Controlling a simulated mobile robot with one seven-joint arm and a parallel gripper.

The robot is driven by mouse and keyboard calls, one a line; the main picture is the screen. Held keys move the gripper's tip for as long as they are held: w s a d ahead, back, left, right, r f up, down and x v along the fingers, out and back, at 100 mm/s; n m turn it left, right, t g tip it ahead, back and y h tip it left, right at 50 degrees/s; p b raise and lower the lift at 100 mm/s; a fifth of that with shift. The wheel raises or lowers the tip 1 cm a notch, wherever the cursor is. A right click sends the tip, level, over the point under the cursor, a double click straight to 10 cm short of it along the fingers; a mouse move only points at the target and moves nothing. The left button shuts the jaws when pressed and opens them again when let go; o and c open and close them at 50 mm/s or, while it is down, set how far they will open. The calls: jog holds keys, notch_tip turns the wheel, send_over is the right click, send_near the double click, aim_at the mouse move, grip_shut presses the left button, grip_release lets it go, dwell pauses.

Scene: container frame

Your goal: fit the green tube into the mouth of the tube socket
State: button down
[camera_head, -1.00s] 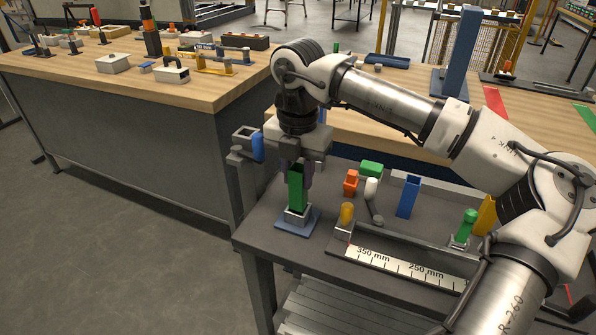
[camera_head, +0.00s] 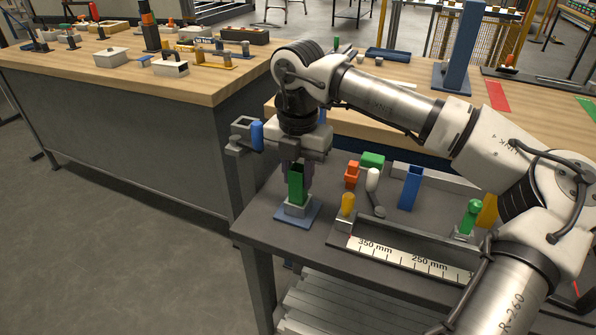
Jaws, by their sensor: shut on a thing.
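The green tube (camera_head: 296,187) is upright, with my gripper (camera_head: 297,178) shut on its upper part. Its lower end is at the mouth of the grey tube socket (camera_head: 298,209) and appears to be inside it. The socket stands on a blue base plate (camera_head: 284,219) near the left front corner of the dark table. The tube's bottom end is hidden by the socket walls, so I cannot tell how deep it sits. My fingers are just above the socket and partly hidden behind the tube.
A yellow-topped piece (camera_head: 347,205), a white-capped lever (camera_head: 373,182), an orange block (camera_head: 351,175) and a blue block (camera_head: 411,188) stand to the right. A ruled tray (camera_head: 400,256) lies in front of them. A wooden bench (camera_head: 215,92) is at the left.

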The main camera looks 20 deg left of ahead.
jog(key=shift+f+b, duration=0.45)
jog(key=shift+f, duration=0.15)
jog(key=c, duration=1.1)
grip_release()
jog(key=shift+o, duration=0.2)
notch_tip(320, 180, up, 14)
jog(key=shift+s+f, duration=0.1)
